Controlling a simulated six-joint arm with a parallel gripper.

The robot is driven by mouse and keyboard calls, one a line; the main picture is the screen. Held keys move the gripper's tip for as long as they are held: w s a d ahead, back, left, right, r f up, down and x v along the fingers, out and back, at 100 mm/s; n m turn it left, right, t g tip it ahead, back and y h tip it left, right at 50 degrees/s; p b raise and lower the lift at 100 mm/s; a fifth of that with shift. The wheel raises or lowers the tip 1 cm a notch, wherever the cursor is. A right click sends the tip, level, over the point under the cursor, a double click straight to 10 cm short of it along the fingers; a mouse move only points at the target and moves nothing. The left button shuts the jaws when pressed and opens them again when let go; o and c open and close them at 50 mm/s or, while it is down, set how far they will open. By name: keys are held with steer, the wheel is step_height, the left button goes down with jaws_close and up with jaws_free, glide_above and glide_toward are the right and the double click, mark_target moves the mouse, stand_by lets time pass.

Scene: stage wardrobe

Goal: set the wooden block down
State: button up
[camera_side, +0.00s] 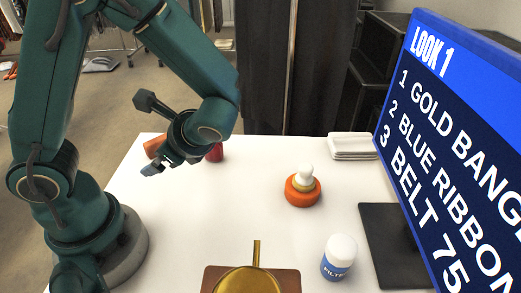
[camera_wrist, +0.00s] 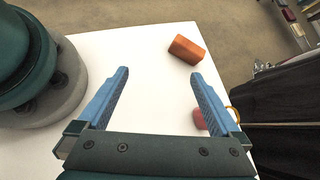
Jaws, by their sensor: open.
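The wooden block, orange-brown, lies on the white table near its far left edge in the side view (camera_side: 154,146), partly hidden by my gripper. In the wrist view, the block (camera_wrist: 186,49) lies beyond the fingertips and toward the right one, clear of both. My gripper (camera_side: 155,169) is over the left part of the table in the side view. In the wrist view, its blue fingers (camera_wrist: 159,74) are wide apart, with only bare table between them.
A red object (camera_side: 215,153) stands near the block, partly hidden behind my right finger in the wrist view (camera_wrist: 199,120). An orange ring with a white-topped piece (camera_side: 302,190), a white jar (camera_side: 339,256), folded white cloths (camera_side: 352,146) and a screen (camera_side: 455,130) are farther right.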

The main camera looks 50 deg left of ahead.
steer(key=d+r+n+t+h, duration=0.7)
steer(key=d+r+n+h, duration=0.1)
steer(key=n, duration=0.4)
steer(key=shift+s+d+r+n+h, duration=0.3)
steer(key=shift+s+d+h, duration=0.15)
steer(key=shift+d+h, duration=0.3)
